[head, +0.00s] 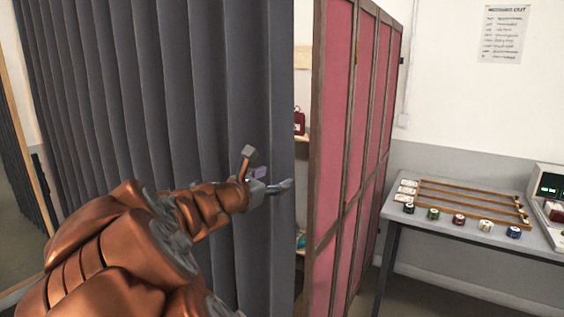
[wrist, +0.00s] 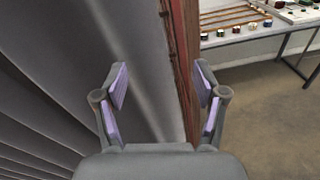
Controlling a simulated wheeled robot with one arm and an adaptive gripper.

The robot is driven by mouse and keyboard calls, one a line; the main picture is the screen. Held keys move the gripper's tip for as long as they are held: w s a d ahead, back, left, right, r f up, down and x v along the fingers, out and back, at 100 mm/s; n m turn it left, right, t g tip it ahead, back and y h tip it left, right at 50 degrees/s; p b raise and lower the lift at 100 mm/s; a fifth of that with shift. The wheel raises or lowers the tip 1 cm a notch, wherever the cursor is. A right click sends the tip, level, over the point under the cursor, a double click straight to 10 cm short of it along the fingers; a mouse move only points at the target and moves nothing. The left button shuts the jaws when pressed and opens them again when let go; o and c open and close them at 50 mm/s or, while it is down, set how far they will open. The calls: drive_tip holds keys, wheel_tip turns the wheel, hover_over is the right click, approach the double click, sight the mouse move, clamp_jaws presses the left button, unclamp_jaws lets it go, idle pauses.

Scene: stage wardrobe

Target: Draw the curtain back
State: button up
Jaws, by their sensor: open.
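A dark grey pleated curtain (head: 180,110) hangs across the left and middle of the head view. Its right edge hangs just left of a pink folding screen, with a narrow gap between them. In the wrist view the curtain (wrist: 70,60) fills the left side. My gripper (head: 268,171) is in front of the curtain close to its right edge, with its fingers apart. In the wrist view my gripper (wrist: 160,90) is open, and the curtain's edge and the screen's edge show beyond and between the fingers. I cannot tell whether a finger touches the cloth.
The pink folding screen (head: 343,130) stands right of the curtain. A shelf with a red item (head: 299,121) shows through the gap. A table (head: 467,236) with a wooden rack and several small coloured spools stands at the right. A wood-framed mirror (head: 18,150) is at the far left.

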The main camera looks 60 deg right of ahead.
sight(281, 161)
drive_tip(key=shift+w+d+r+n+t+h+p, duration=0.2)
drive_tip(key=shift+w+d+n, duration=0.25)
drive_tip(key=shift+d, duration=1.05)
drive_tip(key=shift+w+d+r+n+t+h+p, duration=0.2)
drive_tip(key=shift+w+d+n, duration=0.25)
drive_tip(key=shift+d, duration=1.05)
drive_tip(key=shift+w+d+r+n+t+p, duration=0.1)
drive_tip(key=shift+w+d+r+n+p, duration=0.25)
drive_tip(key=shift+d, duration=1.15)
drive_tip(key=shift+w, duration=0.15)
clamp_jaws()
